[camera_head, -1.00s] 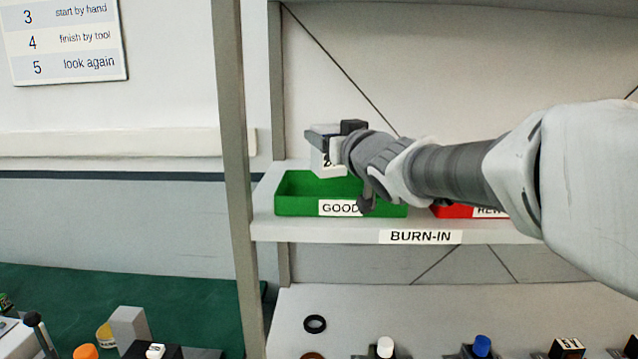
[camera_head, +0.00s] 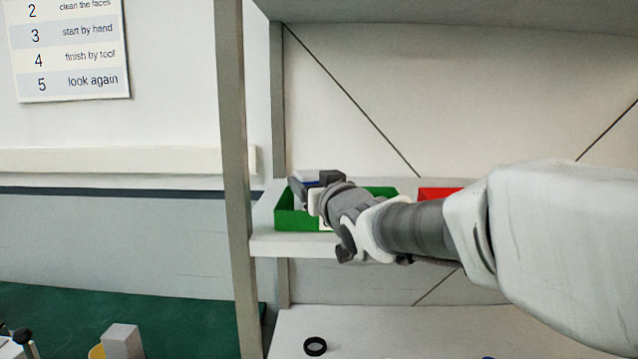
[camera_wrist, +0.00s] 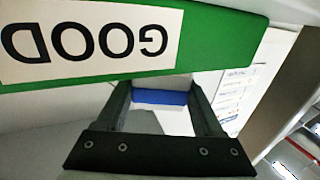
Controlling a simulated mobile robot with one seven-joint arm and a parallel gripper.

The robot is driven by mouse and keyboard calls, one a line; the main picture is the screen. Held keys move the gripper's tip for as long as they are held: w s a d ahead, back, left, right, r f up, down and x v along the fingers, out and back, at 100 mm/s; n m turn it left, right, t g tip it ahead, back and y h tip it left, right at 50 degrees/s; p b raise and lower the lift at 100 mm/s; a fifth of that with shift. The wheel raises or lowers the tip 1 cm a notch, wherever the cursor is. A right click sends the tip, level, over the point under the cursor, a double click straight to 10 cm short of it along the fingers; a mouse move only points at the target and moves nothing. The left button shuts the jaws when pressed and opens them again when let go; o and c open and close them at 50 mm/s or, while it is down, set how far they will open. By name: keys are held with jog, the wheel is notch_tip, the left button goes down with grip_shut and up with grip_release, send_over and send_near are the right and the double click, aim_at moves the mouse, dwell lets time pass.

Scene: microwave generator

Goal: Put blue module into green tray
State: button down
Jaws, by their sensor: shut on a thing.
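My gripper (camera_head: 312,187) is at the left part of the green tray (camera_head: 290,219), at about the height of its rim. It is shut on the blue module, a grey-white block with a blue band (camera_head: 311,183). In the wrist view the blue band (camera_wrist: 160,97) shows between the two fingers (camera_wrist: 160,92). The tray's green front wall (camera_wrist: 225,35) with its GOOD label crosses the top of that view. My arm hides part of the tray's front, and I cannot tell whether the module touches the tray.
A red tray (camera_head: 438,193) stands to the right on the same shelf (camera_head: 265,243), partly behind my arm. A grey shelf post (camera_head: 235,180) stands close on the left. A black ring (camera_head: 315,346) lies on the lower surface.

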jog(key=shift+f, duration=0.15)
jog(key=shift+c, duration=0.2)
grip_release()
jog(key=shift+r, duration=0.3)
jog(key=b+v, duration=0.1)
jog(key=v, duration=1.1)
jog(key=s+d+f+m+g+h, duration=0.2)
jog(key=s+d+f+g, duration=0.3)
jog(key=s+f, duration=0.5)
jog(key=s+d+f+m+g+h, duration=0.2)
jog(key=s+d+f+g+h, duration=0.2)
jog(key=s+f, duration=0.7)
jog(key=d+g, duration=0.2)
jog(key=shift+s+d+f, duration=0.2)
jog(key=shift+d, duration=0.15)
